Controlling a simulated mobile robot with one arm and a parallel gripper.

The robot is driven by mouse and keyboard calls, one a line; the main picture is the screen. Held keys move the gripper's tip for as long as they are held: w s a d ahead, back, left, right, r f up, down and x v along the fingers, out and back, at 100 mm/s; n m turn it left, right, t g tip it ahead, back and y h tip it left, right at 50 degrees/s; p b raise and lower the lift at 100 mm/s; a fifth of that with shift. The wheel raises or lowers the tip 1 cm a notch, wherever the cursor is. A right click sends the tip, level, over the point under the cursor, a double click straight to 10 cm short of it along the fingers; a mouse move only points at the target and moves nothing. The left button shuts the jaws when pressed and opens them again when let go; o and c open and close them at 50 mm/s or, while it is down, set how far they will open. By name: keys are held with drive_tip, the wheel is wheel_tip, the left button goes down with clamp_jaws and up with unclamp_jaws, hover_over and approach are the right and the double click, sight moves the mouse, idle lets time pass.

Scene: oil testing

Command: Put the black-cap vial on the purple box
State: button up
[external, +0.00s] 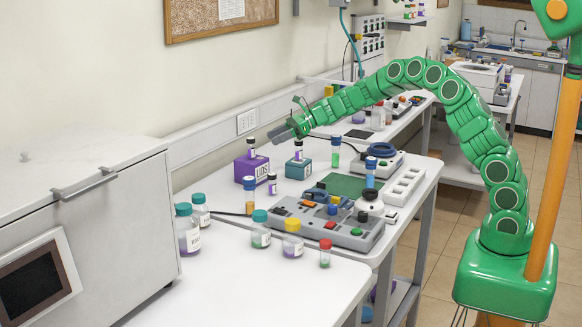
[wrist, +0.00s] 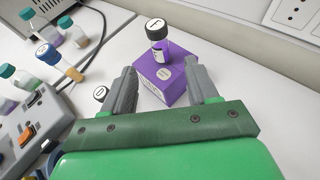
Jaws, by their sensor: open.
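The purple box (external: 252,170) stands on the white table near the wall. A black-cap vial (external: 251,146) with a purple and white label stands upright on it. In the wrist view this vial (wrist: 158,45) is on the far part of the purple box (wrist: 158,92), beyond my fingertips. My gripper (external: 286,131) is open and empty, above and to the right of the box. In the wrist view the gripper (wrist: 165,82) has its two fingers apart, with the box between and beyond them. A second black-cap vial (external: 272,183) stands on the table beside the box.
A teal box (external: 298,170) with another black-cap vial (external: 298,149) stands to the right. A grey device (external: 325,222) and several coloured-cap vials are in front. A large grey machine (external: 95,225) is at left. Bare table lies beside the purple box in the wrist view.

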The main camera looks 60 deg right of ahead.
drive_tip(key=s+a+r+n+g+y, duration=0.1)
drive_tip(key=s+a+r+n+g, duration=0.1)
drive_tip(key=s+a+r+n, duration=0.25)
drive_tip(key=s+a+r+n+g, duration=0.1)
drive_tip(key=s+a+r+n, duration=0.15)
drive_tip(key=s+a, duration=0.4)
drive_tip(key=s+a+r+n+g+h, duration=0.1)
drive_tip(key=s+a+n+g, duration=0.2)
drive_tip(key=s, duration=0.6)
drive_tip(key=s+a+r+n+g, duration=0.1)
drive_tip(key=s+a+n, duration=0.2)
drive_tip(key=s+n, duration=0.35)
drive_tip(key=s+d+f+n+g+h, duration=0.1)
drive_tip(key=s+d+n+h, duration=0.2)
drive_tip(key=s, duration=0.9)
drive_tip(key=s+d+f+n+g+h, duration=0.1)
drive_tip(key=s+d, duration=0.5)
drive_tip(key=s, duration=0.7)
drive_tip(key=s+d+f+n+g+h, duration=0.2)
drive_tip(key=s+d+n+h, duration=0.3)
drive_tip(key=s, duration=0.8)
drive_tip(key=shift+f+n, duration=0.7)
drive_tip(key=shift+n, duration=0.05)
